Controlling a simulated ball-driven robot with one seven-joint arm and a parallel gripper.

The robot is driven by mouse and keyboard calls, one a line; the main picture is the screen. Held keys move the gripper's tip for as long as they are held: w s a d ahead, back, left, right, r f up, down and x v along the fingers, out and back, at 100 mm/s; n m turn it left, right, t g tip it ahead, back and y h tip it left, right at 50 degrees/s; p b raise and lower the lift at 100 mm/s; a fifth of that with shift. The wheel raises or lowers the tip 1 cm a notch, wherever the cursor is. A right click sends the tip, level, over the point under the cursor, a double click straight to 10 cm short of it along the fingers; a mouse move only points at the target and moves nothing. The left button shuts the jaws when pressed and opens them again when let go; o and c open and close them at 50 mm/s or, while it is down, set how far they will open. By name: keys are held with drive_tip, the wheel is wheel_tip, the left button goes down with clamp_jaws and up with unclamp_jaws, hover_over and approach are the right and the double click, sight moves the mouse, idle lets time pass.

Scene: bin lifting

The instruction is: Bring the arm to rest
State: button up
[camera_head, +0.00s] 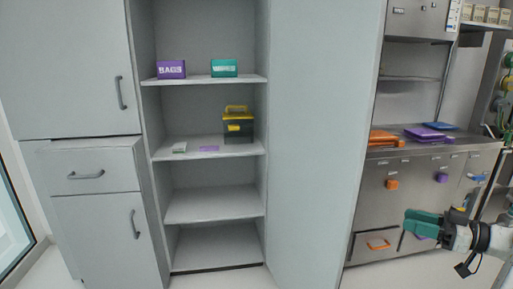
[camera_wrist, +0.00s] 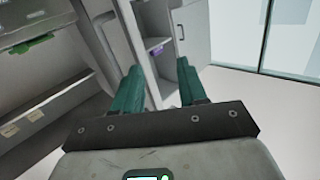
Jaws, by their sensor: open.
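My gripper (camera_head: 424,222) is at the lower right of the head view, held out in front of the steel drawer unit. Its green fingers point left in that view. In the wrist view my gripper (camera_wrist: 160,88) shows two green fingers spread apart with nothing between them. It is open and empty, and touches nothing that I can see.
An open grey cabinet (camera_head: 212,206) holds a purple box (camera_head: 171,69), a teal box (camera_head: 224,68) and a black-and-yellow bin (camera_head: 238,127). Its door (camera_head: 310,150) stands open. A steel counter (camera_head: 430,148) bears orange and purple items. Floor shows in front.

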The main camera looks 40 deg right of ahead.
drive_tip(key=w+a+f+m+g+p, duration=0.1)
drive_tip(key=w+a+f+g+p, duration=0.3)
drive_tip(key=a+f, duration=0.7)
drive_tip(key=w+a+f+m+g, duration=0.2)
drive_tip(key=a+f+g, duration=0.5)
drive_tip(key=a, duration=0.5)
drive_tip(key=s+a+f+g+h+p, duration=0.1)
drive_tip(key=s+a+f+g+h, duration=0.1)
drive_tip(key=s+a, duration=0.4)
drive_tip(key=s+a+f+g+h+p, duration=0.2)
drive_tip(key=s+a, duration=0.4)
drive_tip(key=a, duration=0.1)
drive_tip(key=shift+s+a+n+g, duration=0.15)
drive_tip(key=shift+a+n+g, duration=0.2)
drive_tip(key=shift+n+g, duration=0.05)
drive_tip(key=shift+d, duration=0.15)
